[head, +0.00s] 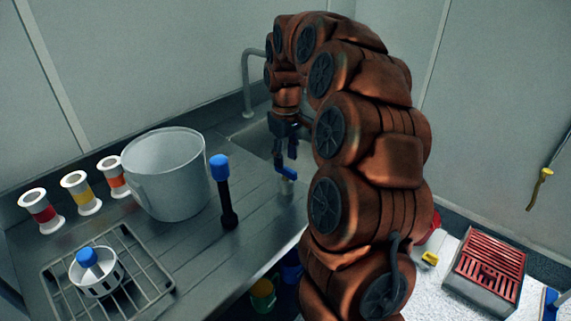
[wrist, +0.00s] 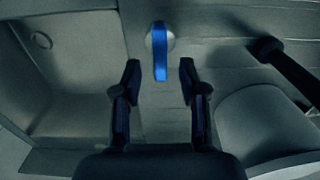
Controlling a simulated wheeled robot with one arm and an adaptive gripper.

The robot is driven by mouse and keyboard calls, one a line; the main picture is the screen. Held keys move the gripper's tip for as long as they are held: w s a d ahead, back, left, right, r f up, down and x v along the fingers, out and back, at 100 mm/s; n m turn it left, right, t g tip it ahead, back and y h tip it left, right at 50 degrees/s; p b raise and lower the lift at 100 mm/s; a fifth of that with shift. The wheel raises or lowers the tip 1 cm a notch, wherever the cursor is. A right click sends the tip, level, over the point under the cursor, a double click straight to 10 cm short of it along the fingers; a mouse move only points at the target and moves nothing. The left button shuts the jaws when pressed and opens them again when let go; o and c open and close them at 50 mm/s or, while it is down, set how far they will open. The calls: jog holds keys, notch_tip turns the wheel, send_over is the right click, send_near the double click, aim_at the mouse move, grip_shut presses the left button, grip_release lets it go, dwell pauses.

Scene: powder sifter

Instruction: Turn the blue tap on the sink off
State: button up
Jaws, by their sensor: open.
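The blue tap handle (head: 287,172) sits on a pale round base on the counter by the sink (head: 252,140). In the wrist view the blue tap handle (wrist: 160,55) points down the picture from its silver base, with the sink basin (wrist: 75,60) to its left. My gripper (head: 285,154) is just above the tap in the head view, partly dark and hard to make out. In the wrist view my gripper (wrist: 160,70) is open and empty, its two dark fingertips on either side of the handle's lower end, with a gap on each side. Contact is not visible.
A curved metal faucet (head: 246,85) rises behind the sink. A large grey bucket (head: 167,175) and a dark blue-topped upright tool (head: 224,195) stand left of the tap. A wire rack (head: 150,278) holds a white cup. Striped spools (head: 80,192) line the back left.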

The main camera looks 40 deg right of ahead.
aim_at(284, 169)
notch_tip(284, 169, up, 8)
jog(key=shift+r, duration=0.25)
dwell(0.5)
jog(key=s+a+f+p, duration=0.1)
jog(key=s+a+p, duration=0.1)
jog(key=s+a, duration=1.05)
jog(key=s+a+f+m+g+p, duration=0.1)
jog(key=s+a+f, duration=0.3)
jog(key=s, duration=0.5)
jog(key=s+a+f+m, duration=0.1)
jog(key=s+a+f, duration=0.3)
jog(key=s, duration=0.5)
jog(key=shift+a+m+g+p, duration=0.15)
jog(key=shift+m+g+p, duration=0.25)
